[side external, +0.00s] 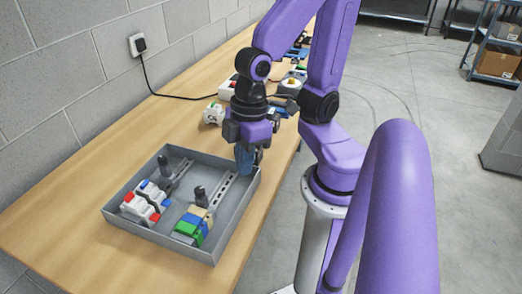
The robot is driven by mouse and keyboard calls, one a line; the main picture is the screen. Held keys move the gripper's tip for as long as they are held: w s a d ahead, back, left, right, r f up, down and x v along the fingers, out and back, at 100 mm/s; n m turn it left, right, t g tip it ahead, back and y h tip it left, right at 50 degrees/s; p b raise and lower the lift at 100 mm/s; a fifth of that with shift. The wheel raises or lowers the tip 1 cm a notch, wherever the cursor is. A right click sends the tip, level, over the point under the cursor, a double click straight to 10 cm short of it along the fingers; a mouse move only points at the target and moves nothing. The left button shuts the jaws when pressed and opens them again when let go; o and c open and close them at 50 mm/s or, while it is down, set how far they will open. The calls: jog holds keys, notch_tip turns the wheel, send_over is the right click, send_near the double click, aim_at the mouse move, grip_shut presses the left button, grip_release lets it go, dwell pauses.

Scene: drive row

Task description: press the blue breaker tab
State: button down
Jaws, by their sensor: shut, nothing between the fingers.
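A grey open tray (160,241) on the wooden table holds two rails of parts. On its left rail sit white breakers (146,200) with small blue and red tabs. One blue tab (143,184) is at the upper end and another blue patch (166,202) is lower right; they are too small to tell their position. My gripper (245,172) points down at the tray's far right corner, shut with nothing held. It is well to the right of the white breakers. Its blue-grey fingers are small in view, and I cannot tell whether they touch the tray.
The right rail (222,188) carries green, blue and beige blocks (194,225). A dark upright knob (200,195) stands by them, and another (163,165) on the left rail. A white and red box (228,88) and other devices lie behind. The front left table is clear.

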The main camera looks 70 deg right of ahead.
jog(key=s+d+n, duration=0.1)
jog(key=s+d+r+n+h, duration=0.1)
jog(key=shift+s+d, duration=0.3)
jog(key=shift+d, duration=0.05)
